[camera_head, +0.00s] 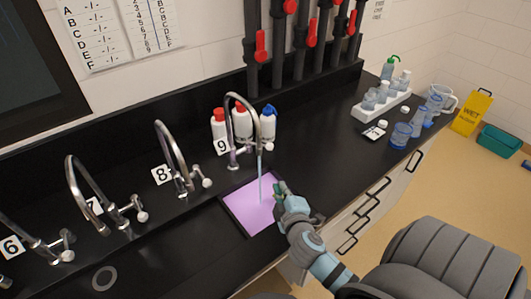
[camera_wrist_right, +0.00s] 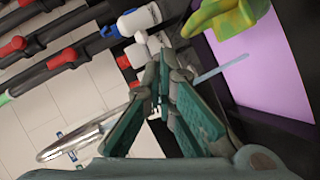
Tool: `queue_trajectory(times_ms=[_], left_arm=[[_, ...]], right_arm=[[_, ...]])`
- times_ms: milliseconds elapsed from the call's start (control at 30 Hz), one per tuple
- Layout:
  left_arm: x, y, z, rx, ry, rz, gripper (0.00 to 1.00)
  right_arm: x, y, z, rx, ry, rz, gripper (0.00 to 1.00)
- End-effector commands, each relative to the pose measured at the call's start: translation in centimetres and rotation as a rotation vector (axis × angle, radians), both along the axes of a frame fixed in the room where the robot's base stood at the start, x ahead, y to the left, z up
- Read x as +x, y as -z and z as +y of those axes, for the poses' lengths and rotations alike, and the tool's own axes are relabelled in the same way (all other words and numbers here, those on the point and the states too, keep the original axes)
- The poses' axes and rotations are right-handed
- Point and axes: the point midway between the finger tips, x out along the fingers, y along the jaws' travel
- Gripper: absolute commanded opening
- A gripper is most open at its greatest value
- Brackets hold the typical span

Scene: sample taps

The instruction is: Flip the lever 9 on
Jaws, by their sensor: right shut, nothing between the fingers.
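Tap 9 is a chrome gooseneck (camera_head: 231,112) beside the number plate 9 (camera_head: 222,146) at the back edge of the sink. A small pale knob (camera_head: 268,147) shows at the right of its base. A thin stream of water (camera_head: 261,180) falls from the spout into a sink with a purple floor (camera_head: 248,208). My right gripper (camera_head: 279,187) is shut and empty over the sink's right edge, in front of the tap and apart from the knob. In the right wrist view its teal fingers (camera_wrist_right: 163,62) meet, with the chrome spout (camera_wrist_right: 85,135) at left. My left gripper is out of view.
White bottles (camera_head: 242,124) with red and blue caps stand behind tap 9. Taps 8 (camera_head: 181,160) and 7 (camera_head: 80,190) are to the left. A rack (camera_head: 383,103) and beakers (camera_head: 402,135) stand at right. A yellow-green object (camera_wrist_right: 225,22) shows close by in the wrist view.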

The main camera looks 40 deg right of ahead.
Motion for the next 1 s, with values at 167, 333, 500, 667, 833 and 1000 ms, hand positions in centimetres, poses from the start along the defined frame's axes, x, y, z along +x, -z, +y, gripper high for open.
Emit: queue_trajectory(times_ms=[167, 333, 500, 667, 833, 1000], left_arm=[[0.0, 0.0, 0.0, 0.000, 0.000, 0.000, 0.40], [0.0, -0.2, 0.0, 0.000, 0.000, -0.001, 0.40], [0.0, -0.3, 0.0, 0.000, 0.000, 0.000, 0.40], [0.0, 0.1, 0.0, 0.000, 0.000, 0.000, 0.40], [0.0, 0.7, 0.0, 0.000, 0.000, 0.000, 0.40], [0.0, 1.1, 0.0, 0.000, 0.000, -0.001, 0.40]], right_arm=[[3.7, -1.5, 1.0, -0.261, -0.184, -0.048, 0.00], [5.7, -1.5, 0.7, -0.284, -0.202, -0.053, 0.00], [8.9, -1.0, -0.5, -0.281, -0.199, -0.053, 0.00], [12.2, -0.3, -1.6, -0.280, -0.198, -0.052, 0.00], [14.1, 0.3, -3.8, -0.281, -0.198, -0.050, 0.00], [14.7, 0.6, -5.3, -0.279, -0.199, -0.051, 0.00]])
